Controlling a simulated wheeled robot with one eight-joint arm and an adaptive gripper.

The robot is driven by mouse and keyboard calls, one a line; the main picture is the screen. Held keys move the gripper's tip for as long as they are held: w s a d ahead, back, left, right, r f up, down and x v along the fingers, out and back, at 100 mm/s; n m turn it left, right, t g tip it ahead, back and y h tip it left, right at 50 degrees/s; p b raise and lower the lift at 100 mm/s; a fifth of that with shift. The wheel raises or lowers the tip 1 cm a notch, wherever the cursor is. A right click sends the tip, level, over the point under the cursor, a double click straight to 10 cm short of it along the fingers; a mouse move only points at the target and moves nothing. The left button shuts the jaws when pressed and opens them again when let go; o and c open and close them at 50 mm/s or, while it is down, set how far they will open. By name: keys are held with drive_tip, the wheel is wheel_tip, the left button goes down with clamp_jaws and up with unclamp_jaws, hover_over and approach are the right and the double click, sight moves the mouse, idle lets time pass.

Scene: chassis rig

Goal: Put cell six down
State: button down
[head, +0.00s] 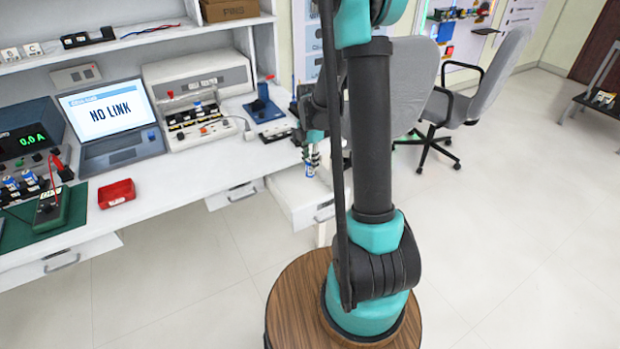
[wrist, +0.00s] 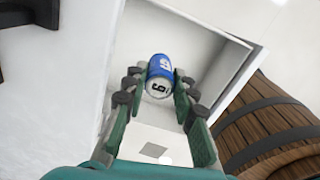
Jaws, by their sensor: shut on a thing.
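Cell six (wrist: 159,78) is a blue and white cylinder with a "6" on it. My gripper (wrist: 157,92) is shut on it, with a finger on each side in the wrist view. In the head view the cell (head: 310,169) hangs below my gripper (head: 311,155), above the open white drawer (head: 299,203) at the desk's right end. In the wrist view the drawer's rim (wrist: 238,69) and bare inner walls surround the cell. A small grey square (wrist: 153,149) shows below the fingers. My arm hides part of the drawer in the head view.
The desk holds a laptop (head: 108,122) reading "NO LINK", a rack of cells (head: 196,123), a red tray (head: 117,193) and a meter (head: 51,209). Two other drawers (head: 235,194) (head: 62,260) stand partly open. A grey chair (head: 470,95) stands behind my arm.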

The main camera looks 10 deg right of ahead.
drive_tip(key=shift+f, duration=3.8)
drive_tip(key=shift+f, duration=0.15)
drive_tip(key=c, duration=1.2)
unclamp_jaws()
